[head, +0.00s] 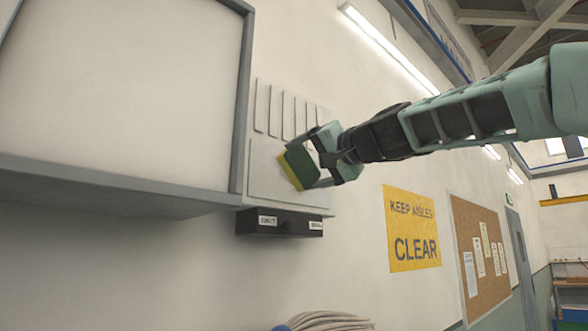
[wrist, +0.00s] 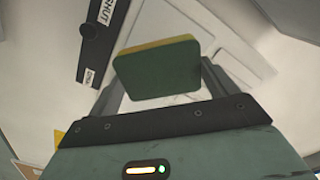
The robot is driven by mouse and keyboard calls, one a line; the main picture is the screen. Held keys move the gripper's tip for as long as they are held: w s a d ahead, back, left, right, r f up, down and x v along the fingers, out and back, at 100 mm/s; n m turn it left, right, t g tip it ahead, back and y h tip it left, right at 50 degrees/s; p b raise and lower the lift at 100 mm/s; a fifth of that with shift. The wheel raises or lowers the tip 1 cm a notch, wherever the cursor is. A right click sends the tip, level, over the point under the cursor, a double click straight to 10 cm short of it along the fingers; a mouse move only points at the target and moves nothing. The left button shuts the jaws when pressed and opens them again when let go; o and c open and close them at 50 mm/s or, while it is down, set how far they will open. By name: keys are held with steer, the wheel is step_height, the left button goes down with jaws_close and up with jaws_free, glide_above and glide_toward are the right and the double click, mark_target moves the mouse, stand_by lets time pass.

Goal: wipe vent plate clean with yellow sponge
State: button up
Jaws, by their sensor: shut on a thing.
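The vent plate (head: 264,172) is a pale panel on the wall with several upright slats at its top; part of it shows in the wrist view (wrist: 225,32). My gripper (head: 318,160) is shut on the sponge (head: 297,167), which has a yellow side and a dark green side. The yellow side faces the plate at its lower right part. I cannot tell whether it touches. In the wrist view the sponge (wrist: 157,70) sits between the fingers, its green side towards the camera. The sponge and gripper hide part of the plate.
A dark box (head: 279,223) with white labels, one reading SHUT in the wrist view, juts out below the plate. A large grey-framed panel (head: 120,95) projects at the left. A yellow KEEP AISLES CLEAR sign (head: 412,228) and a corkboard (head: 482,255) are on the wall at right.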

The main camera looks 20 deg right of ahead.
steer(key=shift+p+x, duration=1.1)
steer(key=shift+x, duration=0.75)
steer(key=shift+p+x, duration=0.65)
steer(key=shift+x, duration=0.7)
steer(key=shift+p+x, duration=0.3)
steer(key=shift+x, duration=0.6)
steer(key=shift+r, duration=0.1)
steer(key=shift+w+d+b, duration=0.25)
steer(key=shift+d+b, duration=0.05)
steer(key=shift+d, duration=0.3)
steer(key=shift+w+d+b, duration=0.3)
steer(key=shift+d, duration=0.25)
steer(key=w+d+b, duration=0.2)
steer(key=w+d, duration=0.3)
steer(key=d, duration=0.6)
steer(key=shift+d, duration=0.35)
